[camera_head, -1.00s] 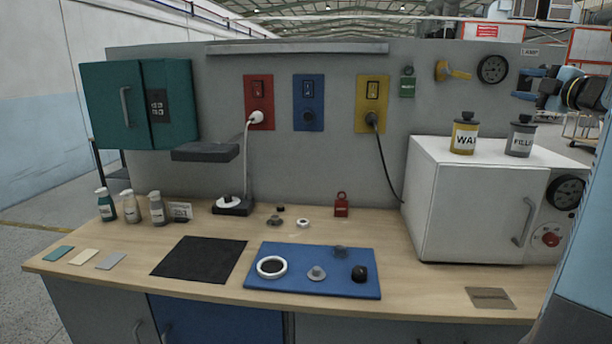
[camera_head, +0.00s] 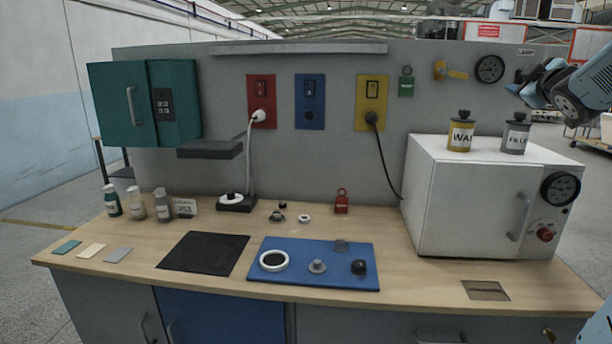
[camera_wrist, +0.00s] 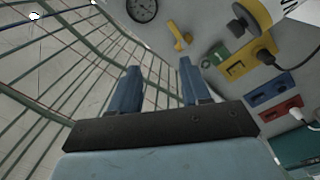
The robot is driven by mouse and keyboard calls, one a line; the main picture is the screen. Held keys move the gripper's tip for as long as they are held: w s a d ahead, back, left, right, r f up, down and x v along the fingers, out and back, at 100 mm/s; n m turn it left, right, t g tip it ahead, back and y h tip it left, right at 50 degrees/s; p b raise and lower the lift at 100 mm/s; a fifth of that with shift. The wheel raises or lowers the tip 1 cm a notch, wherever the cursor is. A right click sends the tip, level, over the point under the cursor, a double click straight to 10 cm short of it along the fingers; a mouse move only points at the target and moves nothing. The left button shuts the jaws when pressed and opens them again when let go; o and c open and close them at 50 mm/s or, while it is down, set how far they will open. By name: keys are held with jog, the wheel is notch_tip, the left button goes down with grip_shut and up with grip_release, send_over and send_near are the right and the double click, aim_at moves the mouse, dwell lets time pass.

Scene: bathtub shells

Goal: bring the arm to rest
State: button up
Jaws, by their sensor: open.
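My gripper (camera_head: 522,88) is at the upper right of the head view, raised in the air right of the wall gauge and above the white oven's right side. In the wrist view its two blue fingers (camera_wrist: 160,72) stand apart with nothing between them, so it is open and empty. The blue wrist of my arm enters from the right edge of the head view. Another piece of my arm shows at the bottom right corner. The links between are out of view.
The white oven (camera_head: 425,205) carries a yellow canister (camera_head: 460,135) and a grey canister (camera_head: 515,137). A wall gauge (camera_head: 489,69) and yellow handle (camera_head: 450,71) are left of my gripper. The workbench (camera_head: 420,280) holds a blue mat (camera_head: 325,278) and small parts.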

jog(key=s+a+f+m+g+y, duration=0.1)
jog(key=s+a+f+m+g, duration=0.3)
jog(key=s+a+f, duration=0.7)
jog(key=s+a+f+m+g+y, duration=0.2)
jog(key=s+a+f+m+g, duration=0.2)
jog(key=s+a+f+g, duration=0.4)
jog(key=s+a+f, duration=0.4)
jog(key=s+a, duration=0.3)
jog(key=s, duration=0.1)
jog(key=shift+a+g, duration=0.15)
jog(key=shift+g, duration=0.15)
jog(key=shift+r, duration=0.1)
